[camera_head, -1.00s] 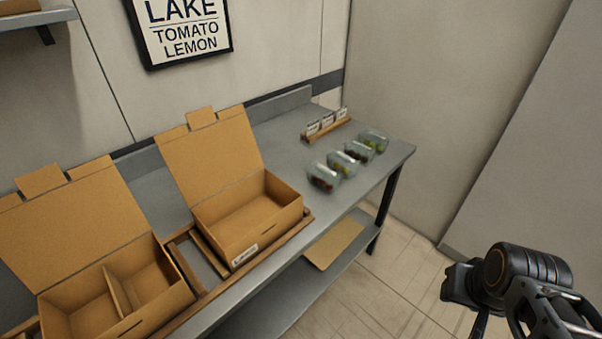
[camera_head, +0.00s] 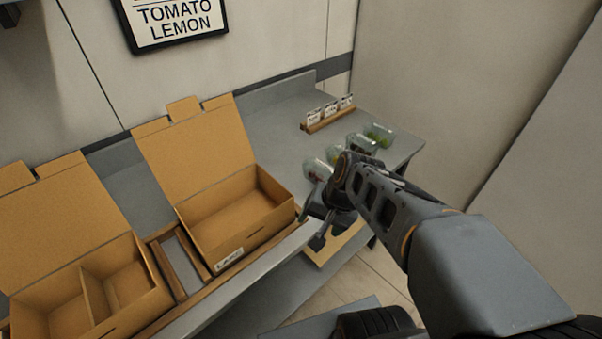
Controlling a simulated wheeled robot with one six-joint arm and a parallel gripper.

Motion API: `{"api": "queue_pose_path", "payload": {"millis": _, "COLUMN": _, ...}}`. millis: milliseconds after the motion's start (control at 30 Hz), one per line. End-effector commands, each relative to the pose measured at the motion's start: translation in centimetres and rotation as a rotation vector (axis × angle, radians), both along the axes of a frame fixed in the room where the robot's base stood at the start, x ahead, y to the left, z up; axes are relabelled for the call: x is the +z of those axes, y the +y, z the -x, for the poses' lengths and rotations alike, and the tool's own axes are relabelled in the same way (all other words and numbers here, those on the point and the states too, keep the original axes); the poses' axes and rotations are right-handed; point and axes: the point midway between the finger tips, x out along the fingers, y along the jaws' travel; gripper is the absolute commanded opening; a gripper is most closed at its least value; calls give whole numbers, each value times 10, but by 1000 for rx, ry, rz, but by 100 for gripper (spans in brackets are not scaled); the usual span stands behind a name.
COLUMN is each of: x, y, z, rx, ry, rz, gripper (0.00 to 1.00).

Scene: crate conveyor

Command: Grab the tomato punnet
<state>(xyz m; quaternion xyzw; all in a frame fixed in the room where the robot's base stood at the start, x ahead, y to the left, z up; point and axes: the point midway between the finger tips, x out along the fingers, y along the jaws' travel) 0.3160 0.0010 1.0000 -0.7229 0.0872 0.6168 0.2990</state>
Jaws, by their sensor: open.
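Several clear punnets stand in a row at the right end of the grey table. The nearest punnet (camera_head: 317,168) shows some dark red contents, but my arm partly covers it. The far punnet (camera_head: 380,133) holds something green. The punnets between them are partly hidden behind my wrist, and I cannot tell for sure which one is the tomato punnet. My gripper (camera_head: 311,227) is open and empty at the table's front edge, just in front of the nearest punnet and apart from it as far as I can see.
An open cardboard box (camera_head: 262,238) with a white label stands left of my gripper. Another open box with a divider (camera_head: 130,328) is at the lower left. A wooden holder with label cards (camera_head: 327,122) stands behind the punnets. A wall sign (camera_head: 172,22) reads TOMATO, LEMON.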

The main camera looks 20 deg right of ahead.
Motion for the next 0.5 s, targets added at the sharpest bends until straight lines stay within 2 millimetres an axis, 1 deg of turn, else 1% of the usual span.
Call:
{"api": "queue_pose_path", "payload": {"millis": 33, "x": -9, "y": -6, "z": -7, "rx": -169, "ry": 51, "rz": -120, "gripper": 80}}
{"api": "queue_pose_path", "payload": {"millis": 67, "x": -12, "y": -8, "z": -13, "rx": -275, "ry": 77, "rz": -200, "gripper": 83}}
{"api": "queue_pose_path", "payload": {"millis": 100, "x": -15, "y": -12, "z": -21, "rx": -416, "ry": 110, "rz": -308, "gripper": 87}}
{"api": "queue_pose_path", "payload": {"millis": 167, "x": -18, "y": -20, "z": -34, "rx": -618, "ry": 155, "rz": -469, "gripper": 92}}
{"api": "queue_pose_path", "payload": {"millis": 200, "x": -19, "y": -29, "z": -44, "rx": -749, "ry": 179, "rz": -574, "gripper": 94}}
{"api": "queue_pose_path", "payload": {"millis": 267, "x": -20, "y": -43, "z": -57, "rx": -929, "ry": 211, "rz": -727, "gripper": 94}}
{"api": "queue_pose_path", "payload": {"millis": 300, "x": -20, "y": -55, "z": -65, "rx": -1041, "ry": 227, "rz": -825, "gripper": 94}}
{"api": "queue_pose_path", "payload": {"millis": 367, "x": -21, "y": -73, "z": -76, "rx": -1188, "ry": 245, "rz": -960, "gripper": 94}}
{"api": "queue_pose_path", "payload": {"millis": 400, "x": -21, "y": -86, "z": -81, "rx": -1274, "ry": 252, "rz": -1043, "gripper": 94}}
{"api": "queue_pose_path", "payload": {"millis": 500, "x": -22, "y": -115, "z": -91, "rx": -1443, "ry": 260, "rz": -1218, "gripper": 94}}
